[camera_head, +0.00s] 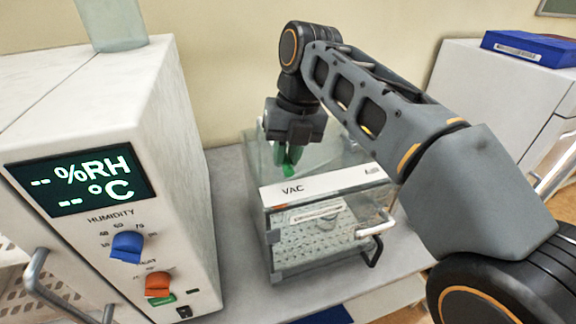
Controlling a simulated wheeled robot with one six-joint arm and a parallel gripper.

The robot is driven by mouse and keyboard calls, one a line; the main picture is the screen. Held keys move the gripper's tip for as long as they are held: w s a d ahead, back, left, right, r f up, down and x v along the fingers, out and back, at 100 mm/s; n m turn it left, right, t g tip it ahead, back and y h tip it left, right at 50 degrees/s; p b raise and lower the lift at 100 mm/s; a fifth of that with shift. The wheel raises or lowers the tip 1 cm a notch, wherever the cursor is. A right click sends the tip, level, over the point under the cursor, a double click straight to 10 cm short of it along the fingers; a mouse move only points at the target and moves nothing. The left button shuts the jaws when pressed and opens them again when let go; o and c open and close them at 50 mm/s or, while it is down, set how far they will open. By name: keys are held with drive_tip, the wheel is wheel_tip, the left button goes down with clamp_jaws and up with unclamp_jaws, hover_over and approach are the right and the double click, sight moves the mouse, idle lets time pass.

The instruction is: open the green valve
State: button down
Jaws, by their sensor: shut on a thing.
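The green valve (288,170) is on top of the clear vacuum box (292,268), behind its white "VAC" label strip. My gripper (291,153) points down over the box top and is shut on the green valve. The fingers hide much of the valve, so I cannot tell which way its handle is turned.
A white cabinet (185,150) with a humidity display, a blue knob (127,246) and an orange knob (158,284) stands close on the left. The box has a front handle (376,226). A blue box (530,47) lies on a grey cabinet at the right.

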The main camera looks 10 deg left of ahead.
drive_tip(key=shift+w+d+f+n+b, duration=0.15)
drive_tip(key=shift+n+b, duration=0.25)
drive_tip(key=shift+b, duration=0.75)
drive_tip(key=shift+r+b, duration=0.2)
drive_tip(key=shift+b, duration=0.1)
drive_tip(key=c, duration=1.1)
unclamp_jaws()
drive_tip(key=shift+w+d+r+p, duration=0.15)
drive_tip(key=shift+r+p, duration=0.35)
drive_tip(key=shift+r, duration=0.7)
drive_tip(key=shift+w+d+r+p, duration=0.1)
drive_tip(key=shift+d+r+p, duration=0.35)
drive_tip(key=shift+r, duration=0.8)
drive_tip(key=shift+w+d+r+p, duration=0.1)
drive_tip(key=shift+r+p, duration=0.5)
drive_tip(key=shift+r, duration=0.6)
drive_tip(key=shift+a, duration=0.1)
